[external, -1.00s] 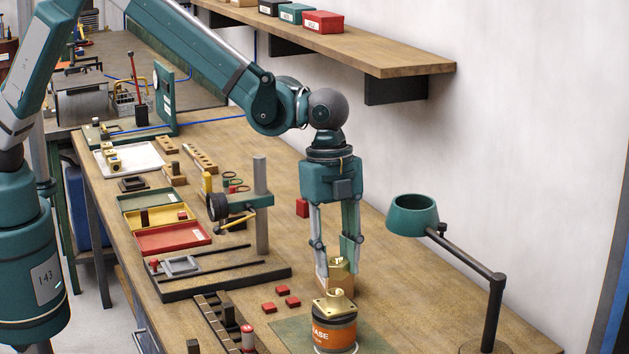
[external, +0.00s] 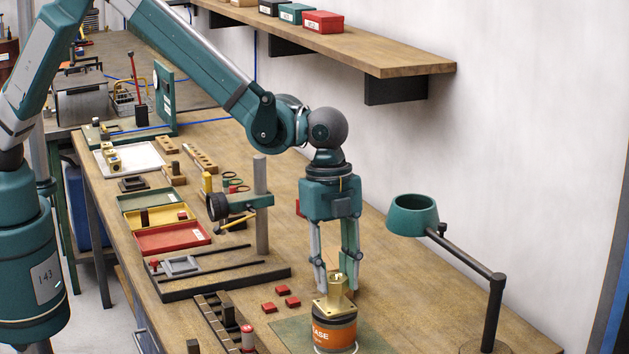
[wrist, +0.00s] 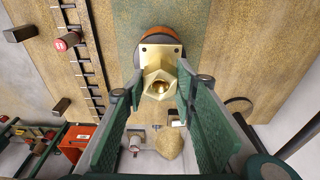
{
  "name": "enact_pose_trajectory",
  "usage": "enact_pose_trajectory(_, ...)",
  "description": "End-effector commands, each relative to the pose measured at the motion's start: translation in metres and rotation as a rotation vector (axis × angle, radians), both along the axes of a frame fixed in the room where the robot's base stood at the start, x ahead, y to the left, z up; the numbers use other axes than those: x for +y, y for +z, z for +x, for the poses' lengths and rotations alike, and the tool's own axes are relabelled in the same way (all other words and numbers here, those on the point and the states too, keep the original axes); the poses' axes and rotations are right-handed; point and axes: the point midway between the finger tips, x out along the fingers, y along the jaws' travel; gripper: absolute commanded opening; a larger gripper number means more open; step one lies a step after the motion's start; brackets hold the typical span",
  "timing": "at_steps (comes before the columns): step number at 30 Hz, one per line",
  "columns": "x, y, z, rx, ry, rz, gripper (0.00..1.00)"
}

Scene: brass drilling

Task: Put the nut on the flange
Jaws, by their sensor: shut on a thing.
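The brass nut (external: 338,291) is between the fingertips of my gripper (external: 336,287), which is shut on it. In the wrist view the nut (wrist: 158,84) is six-sided with a round hole, and both fingers of my gripper (wrist: 157,92) flank it. The square brass flange (external: 323,308) sits on top of an orange-labelled can (external: 337,335). In the wrist view the nut overlaps the near part of the flange (wrist: 172,52) and hides some of it. I cannot tell whether they touch.
Several small red blocks (external: 281,291) lie left of the can. A green lamp (external: 412,211) on a dark stand is at the right. A clamp stand (external: 261,205) and a dark railed frame (external: 220,281) are at the left. A wooden shelf (external: 370,54) is on the wall.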

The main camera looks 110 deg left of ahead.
Motion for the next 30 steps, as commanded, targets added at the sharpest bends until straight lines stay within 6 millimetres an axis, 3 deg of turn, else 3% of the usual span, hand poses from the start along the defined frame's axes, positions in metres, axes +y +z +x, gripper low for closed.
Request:
enact_pose_trajectory(5,0.000,-0.004,0.000,0.000,0.000,0.000,0.09)
enact_pose_trajectory(6,0.000,-0.003,0.000,0.000,0.000,0.000,0.32)
enact_pose_trajectory(9,0.000,-0.003,0.000,0.000,0.000,0.000,0.42)
enact_pose_trajectory(23,0.000,0.000,0.000,0.000,0.000,0.000,0.42)
enact_pose_trajectory(30,0.002,0.017,-0.002,0.000,0.000,0.000,0.42)
